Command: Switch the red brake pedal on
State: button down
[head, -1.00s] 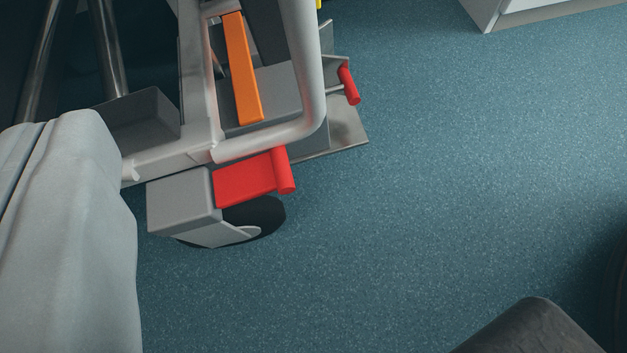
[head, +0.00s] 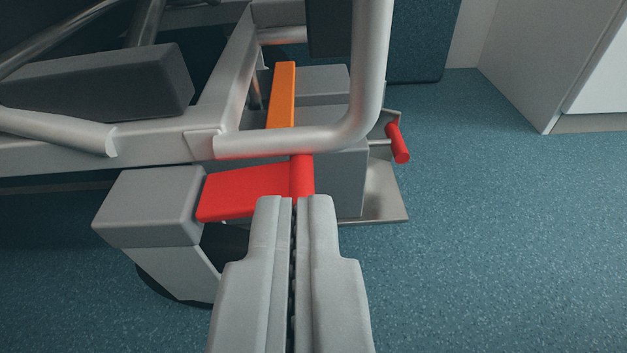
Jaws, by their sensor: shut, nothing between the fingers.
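The red brake pedal (head: 238,192) sticks out from a grey caster housing (head: 150,205) at the lower corner of a metal frame. Its right end is a rounded red bar, and the pedal looks roughly level. My gripper (head: 295,200) is shut and empty, with its fingers side by side. In the picture its fingertips overlap the lower part of the bar at the pedal's right end. I cannot tell whether they touch it. The caster wheel under the housing is partly hidden behind my gripper.
A white cabinet (head: 560,75) stands at upper right. The blue floor at right is clear.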

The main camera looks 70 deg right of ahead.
jog(key=shift+d, duration=0.1)
send_over(299, 157)
jog(key=s+a, duration=0.2)
jog(key=a, duration=0.2)
notch_tip(299, 157, down, 2)
jog(key=shift+d+f, duration=0.1)
jog(key=shift+f, duration=0.1)
notch_tip(299, 157, down, 2)
jog(key=shift+w+f, duration=0.1)
jog(key=shift+f, duration=0.9)
jog(key=shift+s+d+f+m+t, duration=0.1)
jog(key=shift+s+f+m+t, duration=0.3)
jog(key=shift+f, duration=0.6)
jog(key=shift+s+d+f+m, duration=0.15)
jog(key=shift+f+m, duration=0.45)
jog(key=shift+f, duration=0.35)
jog(key=shift+a, duration=0.1)
